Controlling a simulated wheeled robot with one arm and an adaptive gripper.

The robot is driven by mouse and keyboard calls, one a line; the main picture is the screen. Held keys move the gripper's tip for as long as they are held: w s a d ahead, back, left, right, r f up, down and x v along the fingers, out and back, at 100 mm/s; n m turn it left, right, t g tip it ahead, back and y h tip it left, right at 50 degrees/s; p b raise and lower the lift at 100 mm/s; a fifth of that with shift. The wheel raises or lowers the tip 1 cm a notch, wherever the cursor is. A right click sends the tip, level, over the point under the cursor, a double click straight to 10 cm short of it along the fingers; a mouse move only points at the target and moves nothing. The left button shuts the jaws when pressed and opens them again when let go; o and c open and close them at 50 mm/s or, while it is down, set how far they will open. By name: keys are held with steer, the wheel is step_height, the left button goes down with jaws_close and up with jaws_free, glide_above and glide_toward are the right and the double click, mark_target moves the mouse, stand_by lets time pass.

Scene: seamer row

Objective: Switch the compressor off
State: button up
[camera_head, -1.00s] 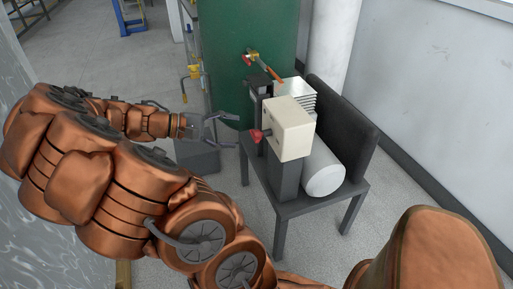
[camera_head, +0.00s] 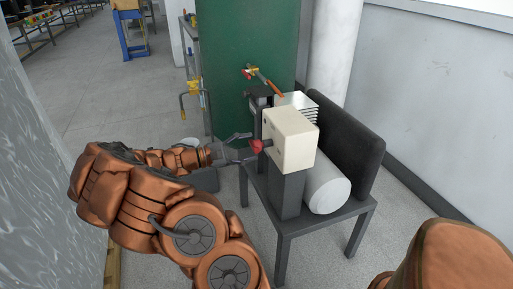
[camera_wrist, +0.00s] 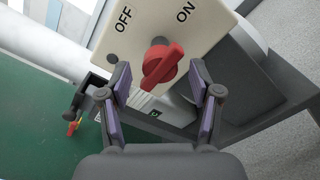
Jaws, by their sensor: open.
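The compressor's cream switch box (camera_head: 290,138) stands on a grey post on a dark table, with a red rotary knob (camera_head: 257,147) on its left face. In the wrist view the red knob (camera_wrist: 163,64) sits below the printed words OFF and ON. Its grip slants from lower left to upper right, the upper end towards ON. My gripper (camera_head: 247,149) is open and empty, just left of the knob. In the wrist view the open fingers of my gripper (camera_wrist: 162,80) appear on either side of the knob, with gaps; contact does not show.
A white cylindrical tank (camera_head: 327,190) and a black panel (camera_head: 345,135) are beside the box on the table (camera_head: 285,226). A green panel (camera_head: 225,70) with an orange-handled valve (camera_head: 265,80) stands behind. Grey floor lies open at left.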

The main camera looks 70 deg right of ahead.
mark_target(256, 145)
steer(key=shift+x, duration=1.5)
steer(key=c, duration=1.2)
steer(key=shift+o, duration=0.2)
